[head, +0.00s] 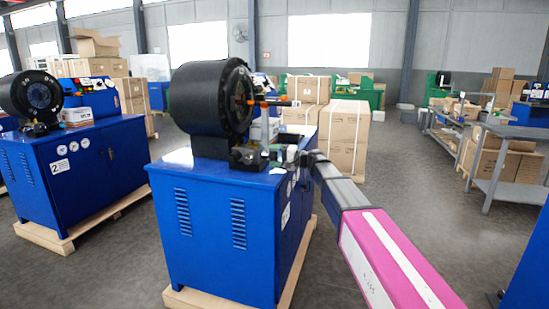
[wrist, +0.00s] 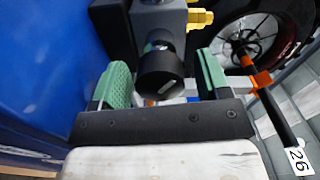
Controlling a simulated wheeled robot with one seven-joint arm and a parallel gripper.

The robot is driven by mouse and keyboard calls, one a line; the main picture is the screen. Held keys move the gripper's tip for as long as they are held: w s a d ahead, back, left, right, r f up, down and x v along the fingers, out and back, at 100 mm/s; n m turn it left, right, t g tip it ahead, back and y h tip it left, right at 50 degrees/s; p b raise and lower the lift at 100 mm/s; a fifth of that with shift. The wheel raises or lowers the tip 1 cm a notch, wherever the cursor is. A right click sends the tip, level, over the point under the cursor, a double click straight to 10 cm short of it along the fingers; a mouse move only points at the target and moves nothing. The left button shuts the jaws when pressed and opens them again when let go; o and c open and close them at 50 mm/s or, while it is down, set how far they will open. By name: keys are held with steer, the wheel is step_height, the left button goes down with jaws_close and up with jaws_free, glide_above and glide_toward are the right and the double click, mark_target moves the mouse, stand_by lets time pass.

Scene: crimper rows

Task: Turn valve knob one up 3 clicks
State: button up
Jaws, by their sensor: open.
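A black round knob (wrist: 160,78) sticks out of a dark grey valve block (wrist: 158,18) with brass fittings (wrist: 200,18) in the wrist view. I take it for the valve knob; its number is not readable. My gripper (wrist: 163,66) is open, with one green-padded finger on each side of the knob. A gap shows on both sides, so the fingers appear apart from it. In the head view my gripper (head: 286,156) is at the front right of the middle crimper's top, beside the dark valve block (head: 248,158). The knob is too small to make out there.
The black crimper head (head: 210,100) stands on a blue cabinet (head: 212,235). An orange-and-black rod (wrist: 268,95) with a tag marked 26 runs close to the right finger. A second crimper (head: 32,95) stands left. Boxes (head: 348,135) are stacked behind.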

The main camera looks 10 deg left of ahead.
steer(key=d, duration=1)
steer(key=shift+s+d, duration=0.35)
steer(key=shift+s, duration=0.1)
steer(key=s+d+f+h, duration=0.3)
steer(key=s+d+f, duration=0.15)
steer(key=f, duration=0.35)
steer(key=s+d+f+h, duration=0.3)
steer(key=d+f, duration=0.3)
steer(key=f, duration=0.3)
steer(key=s+d+f+h, duration=0.3)
steer(key=d+f+h, duration=0.15)
steer(key=f, duration=0.35)
steer(key=s+d+f+h, duration=0.3)
steer(key=s+d+f, duration=0.3)
steer(key=d, duration=0.3)
steer(key=s+d+f+g+h, duration=0.1)
steer(key=s+d+f+h, duration=0.3)
steer(key=d, duration=0.5)
steer(key=s+f, duration=0.2)
steer(key=s, duration=0.1)
steer(key=shift+s+d, duration=0.25)
steer(key=shift+s, duration=0.05)
steer(key=shift+f+h, duration=0.1)
steer(key=shift+h, duration=0.15)
